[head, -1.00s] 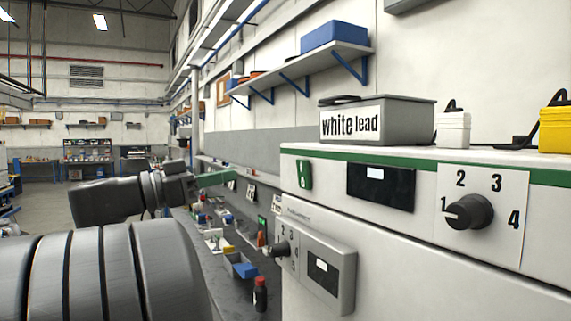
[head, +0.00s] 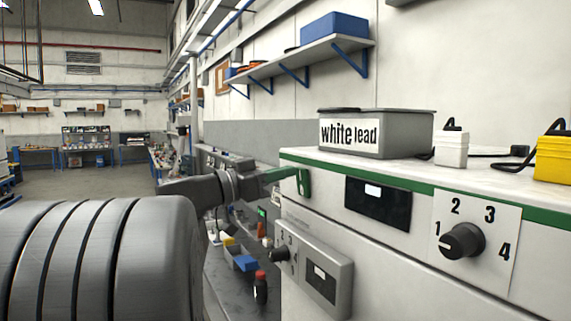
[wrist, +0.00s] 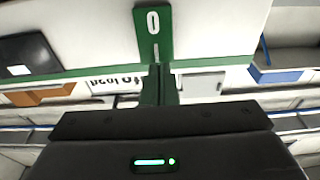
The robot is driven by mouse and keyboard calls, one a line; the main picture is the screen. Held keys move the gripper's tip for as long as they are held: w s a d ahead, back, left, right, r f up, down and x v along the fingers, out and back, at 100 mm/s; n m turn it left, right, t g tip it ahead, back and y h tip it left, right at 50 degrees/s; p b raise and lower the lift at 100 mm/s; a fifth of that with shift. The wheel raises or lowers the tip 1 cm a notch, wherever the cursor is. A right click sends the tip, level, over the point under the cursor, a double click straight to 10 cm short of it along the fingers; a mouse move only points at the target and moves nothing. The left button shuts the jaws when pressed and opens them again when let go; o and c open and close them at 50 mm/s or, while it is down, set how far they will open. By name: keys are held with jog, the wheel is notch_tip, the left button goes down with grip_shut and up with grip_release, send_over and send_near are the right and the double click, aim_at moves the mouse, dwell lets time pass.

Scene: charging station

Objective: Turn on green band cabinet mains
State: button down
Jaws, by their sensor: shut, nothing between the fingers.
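The white cabinet (head: 400,225) with a green band (head: 460,202) along its top edge stands on the right in the head view. A small green mains switch plate (head: 304,184) sits near its left front corner. In the wrist view the plate (wrist: 153,28) carries a white 0 and a short white line. My gripper (head: 292,173) has green fingers, shut and empty, with their tips right at the plate. In the wrist view the fingertips (wrist: 157,70) overlap the plate's end nearest the band. I cannot tell whether they touch, and they hide part of the switch.
The cabinet also has a dark display (head: 378,202) and a dial (head: 462,241) pointing near 1. A grey box marked "white lead" (head: 395,135) stands on top. A smaller grey box with a knob (head: 315,280) is mounted low on the left.

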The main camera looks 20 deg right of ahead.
jog(key=shift+d, duration=0.5)
jog(key=shift+d+f+b, duration=0.1)
jog(key=shift+b, duration=0.35)
jog(key=shift+d+b, duration=0.15)
jog(key=shift+b, duration=0.5)
jog(key=shift+w+r, duration=0.1)
jog(key=shift+r, duration=0.15)
